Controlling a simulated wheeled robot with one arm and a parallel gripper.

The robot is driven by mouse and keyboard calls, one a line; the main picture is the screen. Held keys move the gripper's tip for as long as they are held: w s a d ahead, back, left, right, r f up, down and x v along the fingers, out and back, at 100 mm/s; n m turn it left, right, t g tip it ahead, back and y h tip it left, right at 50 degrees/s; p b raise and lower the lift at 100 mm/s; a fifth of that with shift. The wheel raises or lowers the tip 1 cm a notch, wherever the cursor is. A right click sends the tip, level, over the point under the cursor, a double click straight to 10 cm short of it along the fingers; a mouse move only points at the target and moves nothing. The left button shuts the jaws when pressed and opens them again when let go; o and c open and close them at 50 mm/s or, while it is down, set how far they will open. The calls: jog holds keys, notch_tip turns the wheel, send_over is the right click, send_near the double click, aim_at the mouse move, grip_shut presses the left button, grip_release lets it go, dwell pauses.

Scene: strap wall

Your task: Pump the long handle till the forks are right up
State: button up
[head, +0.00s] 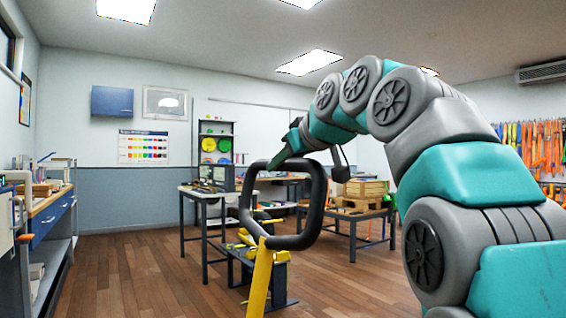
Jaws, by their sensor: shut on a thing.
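The long handle has a black loop grip (317,205) on top of a yellow shaft (259,278), standing in the middle foreground and leaning slightly. My gripper (277,161) comes down from the arm at the right and is shut on the top bar of the loop, near its upper left. The fingertips are small and dark here, so their exact hold is hard to see. Behind the shaft is a dark, low frame with yellow parts (274,257). I cannot tell which of these parts are the forks, or how high they stand.
A dark-legged table (205,192) stands behind the handle. Another table to its right bears wooden crates (361,189). A workbench (50,208) lines the left wall. Orange straps (540,145) hang at the right. The wooden floor (140,275) at left front is clear.

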grip_shut()
dwell(0.7)
